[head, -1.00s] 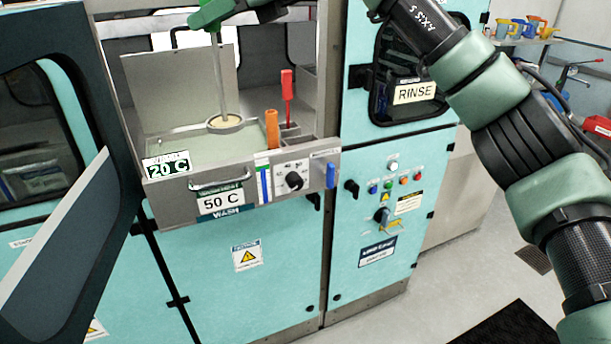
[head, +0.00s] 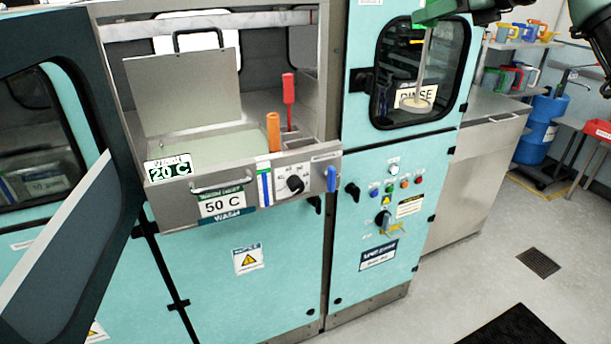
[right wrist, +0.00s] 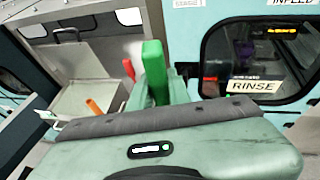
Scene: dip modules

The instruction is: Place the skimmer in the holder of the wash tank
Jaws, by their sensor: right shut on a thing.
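The skimmer has a green handle (head: 436,11), a thin pale rod and a round disc (head: 416,104). My right gripper (head: 462,9) is shut on the handle at the top of the head view, and the skimmer hangs upright in front of the rinse window. The green handle also shows in the right wrist view (right wrist: 155,72). The wash tank (head: 215,190) stands open at the left with pale liquid in it. Its holder (head: 303,141) is at the tank's right side, where an orange tool (head: 273,131) and a red tool (head: 288,100) stand. My left gripper is out of view.
The raised lid (head: 180,92) stands behind the tank. An open dark door (head: 55,240) is at the left. The rinse window (head: 400,75) and a knob panel (head: 390,200) are right of the tank. A steel counter (head: 480,160) stands farther right.

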